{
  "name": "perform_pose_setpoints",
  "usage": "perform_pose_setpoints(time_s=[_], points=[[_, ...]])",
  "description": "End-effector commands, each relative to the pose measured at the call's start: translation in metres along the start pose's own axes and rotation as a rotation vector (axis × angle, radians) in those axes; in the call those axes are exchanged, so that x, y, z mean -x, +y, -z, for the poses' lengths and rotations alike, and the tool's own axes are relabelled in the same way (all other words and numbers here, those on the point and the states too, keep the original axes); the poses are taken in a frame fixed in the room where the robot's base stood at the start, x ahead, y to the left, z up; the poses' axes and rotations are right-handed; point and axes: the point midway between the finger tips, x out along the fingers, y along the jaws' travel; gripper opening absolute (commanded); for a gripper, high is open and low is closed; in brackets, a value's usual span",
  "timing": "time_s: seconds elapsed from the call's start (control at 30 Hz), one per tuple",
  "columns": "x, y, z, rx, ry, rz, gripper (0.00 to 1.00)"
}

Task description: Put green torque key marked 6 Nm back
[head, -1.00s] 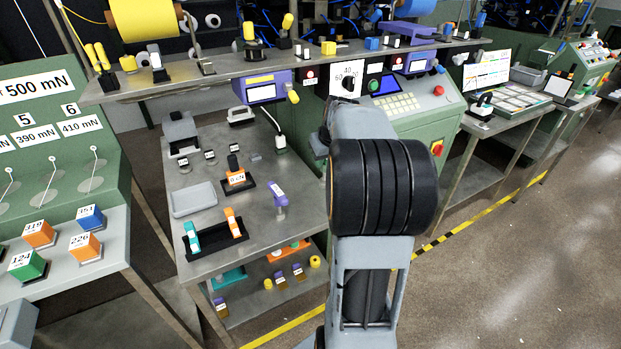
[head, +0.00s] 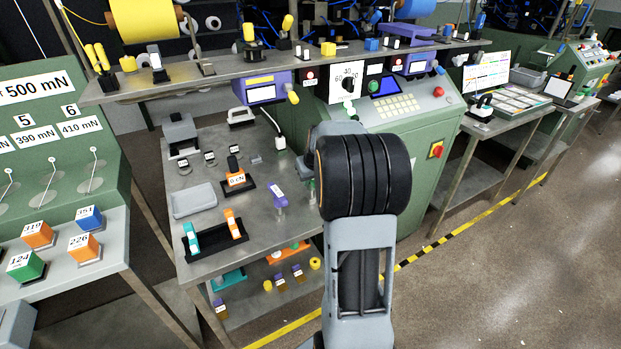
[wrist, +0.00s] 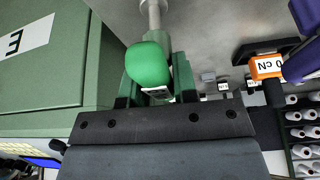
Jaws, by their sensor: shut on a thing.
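The green torque key (wrist: 148,65) is between the two fingers of my gripper (wrist: 156,74) in the wrist view. Its grey metal shaft points away from my gripper, over the grey tabletop. In the head view a small part of the green key (head: 311,188) shows just left of my dark wrist, which hides my fingers. A 6 Nm marking cannot be read. A purple-headed key (head: 277,194) stands upright on the table, left of the green one; purple also shows at the right edge of the wrist view (wrist: 306,58).
The grey workbench (head: 258,232) carries a black holder (head: 218,243) with teal and orange tools, an orange gauge (head: 236,180) and a grey tray (head: 193,200). A green machine cabinet (head: 425,160) stands right of the bench. A shelf (head: 220,78) crosses above the back.

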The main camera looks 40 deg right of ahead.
Motion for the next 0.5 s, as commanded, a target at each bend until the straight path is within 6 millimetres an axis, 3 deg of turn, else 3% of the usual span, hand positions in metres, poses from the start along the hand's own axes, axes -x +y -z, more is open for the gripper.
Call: perform_pose_setpoints(time_s=[0.03, 0.07, 0.1, 0.3, 0.5], points=[[-0.0010, -0.0002, -0.0008, 0.000, -0.003, 0.001, 0.02], [-0.0013, -0.0002, -0.0011, 0.000, -0.004, 0.001, 0.28], [-0.0014, -0.0002, -0.0012, 0.000, -0.004, 0.001, 0.31], [-0.0010, -0.0002, -0.0010, 0.001, -0.003, 0.001, 0.51], [-0.0007, -0.0001, -0.0007, 0.001, -0.003, 0.001, 0.52]])
